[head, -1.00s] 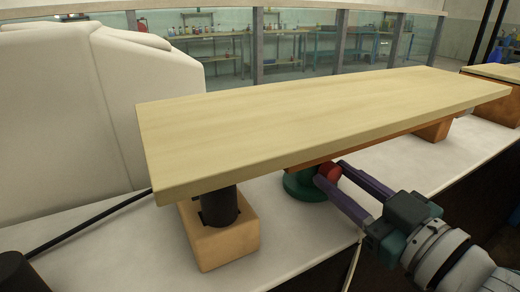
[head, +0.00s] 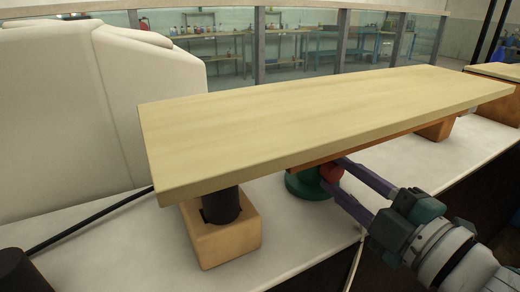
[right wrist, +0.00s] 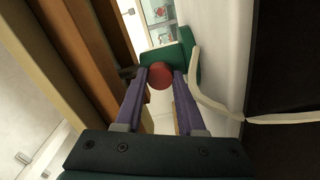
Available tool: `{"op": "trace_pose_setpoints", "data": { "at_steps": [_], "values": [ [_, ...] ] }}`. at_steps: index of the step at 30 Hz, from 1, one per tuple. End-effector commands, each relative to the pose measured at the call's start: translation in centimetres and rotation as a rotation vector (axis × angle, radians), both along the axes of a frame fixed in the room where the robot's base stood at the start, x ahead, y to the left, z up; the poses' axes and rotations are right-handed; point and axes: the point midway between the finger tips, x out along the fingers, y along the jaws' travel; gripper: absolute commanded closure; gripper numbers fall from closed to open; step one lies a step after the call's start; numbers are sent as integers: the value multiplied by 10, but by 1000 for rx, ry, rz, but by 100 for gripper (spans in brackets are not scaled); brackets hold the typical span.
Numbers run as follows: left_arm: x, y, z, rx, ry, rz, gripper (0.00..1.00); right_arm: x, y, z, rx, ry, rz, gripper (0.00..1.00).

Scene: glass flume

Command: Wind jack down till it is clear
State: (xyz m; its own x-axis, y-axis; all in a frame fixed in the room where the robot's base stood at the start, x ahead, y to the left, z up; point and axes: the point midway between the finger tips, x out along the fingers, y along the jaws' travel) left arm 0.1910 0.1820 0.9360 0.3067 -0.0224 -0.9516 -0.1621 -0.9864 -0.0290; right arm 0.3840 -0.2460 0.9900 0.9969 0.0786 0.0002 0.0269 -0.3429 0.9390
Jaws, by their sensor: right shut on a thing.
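The jack (head: 306,184) is green with a red knob (head: 331,173) and stands on the white ledge under the wooden board (head: 320,115). The board hides its top. In the right wrist view the red knob (right wrist: 161,75) sits between my purple fingertips, with the green jack body (right wrist: 183,55) behind it. My right gripper (head: 335,176) is shut on the red knob. I cannot tell whether the jack's head touches the underside of the board. My left gripper is not in view.
A wooden block (head: 225,238) with a black post (head: 221,207) stands under the board's near end. Another block (head: 437,130) is under its far end. A pale cord (head: 353,262) hangs near my right wrist. White ledge (head: 290,235) lies bare in front.

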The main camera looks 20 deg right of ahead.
Motion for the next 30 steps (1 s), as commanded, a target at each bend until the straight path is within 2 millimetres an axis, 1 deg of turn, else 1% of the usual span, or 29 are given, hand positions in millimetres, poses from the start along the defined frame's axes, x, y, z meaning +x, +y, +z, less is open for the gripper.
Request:
{"op": "trace_pose_setpoints", "data": {
  "at_steps": [18,24,30],
  "values": [
    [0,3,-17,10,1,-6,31,0,0,-1,-580,-47,0,100],
    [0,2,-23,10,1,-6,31,0,0,-1,-748,-60,0,100],
    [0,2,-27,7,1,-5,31,0,0,-1,-874,-70,0,100]
  ]
}}
